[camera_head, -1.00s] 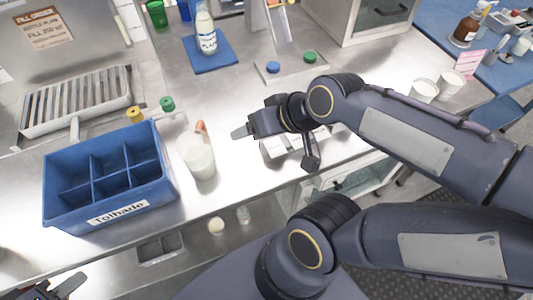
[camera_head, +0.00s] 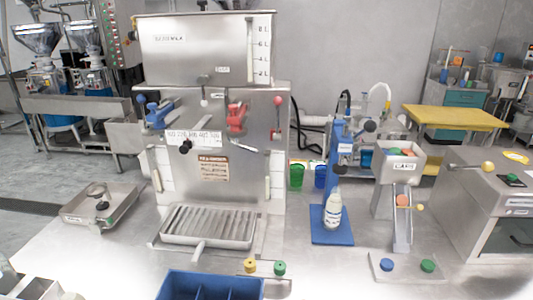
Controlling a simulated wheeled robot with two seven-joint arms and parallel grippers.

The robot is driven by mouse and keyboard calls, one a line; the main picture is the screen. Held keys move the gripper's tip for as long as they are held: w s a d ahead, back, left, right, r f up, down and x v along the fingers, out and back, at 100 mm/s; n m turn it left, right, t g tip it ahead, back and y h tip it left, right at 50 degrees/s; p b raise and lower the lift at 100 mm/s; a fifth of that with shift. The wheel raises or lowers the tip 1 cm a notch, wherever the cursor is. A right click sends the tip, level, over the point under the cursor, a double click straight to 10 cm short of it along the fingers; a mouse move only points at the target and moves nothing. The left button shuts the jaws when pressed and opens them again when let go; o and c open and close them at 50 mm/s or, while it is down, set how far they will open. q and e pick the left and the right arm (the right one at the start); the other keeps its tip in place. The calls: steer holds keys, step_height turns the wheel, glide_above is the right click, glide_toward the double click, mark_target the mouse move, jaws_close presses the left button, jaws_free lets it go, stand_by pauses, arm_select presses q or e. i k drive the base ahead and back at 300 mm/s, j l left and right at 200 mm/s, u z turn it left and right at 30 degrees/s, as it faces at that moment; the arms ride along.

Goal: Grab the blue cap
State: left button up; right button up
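A grey hopper labelled like "CAPS" (camera_head: 398,168) stands right of centre with small coloured caps (camera_head: 401,152) in it, orange and green among them. I cannot make out a blue one there. A chute (camera_head: 403,225) slopes down from it, with an orange piece (camera_head: 403,200) near its top. At its foot a metal plate (camera_head: 408,277) bears a round blue piece (camera_head: 387,264) and a round green piece (camera_head: 428,265); whether these are caps or buttons I cannot tell. Neither of my grippers is in view.
A white bottle (camera_head: 333,210) stands on a blue mat (camera_head: 331,238). Left is a large steel machine (camera_head: 205,120) with a slatted tray (camera_head: 209,227). A blue divided crate (camera_head: 210,285) is cut off at the bottom. A grey box machine (camera_head: 490,220) stands right.

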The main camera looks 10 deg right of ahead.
mark_target(386, 264)
steer(key=l+z, duration=0.35)
steer(key=z, duration=0.15)
steer(key=l+z, duration=0.45)
steer(key=j, duration=0.1)
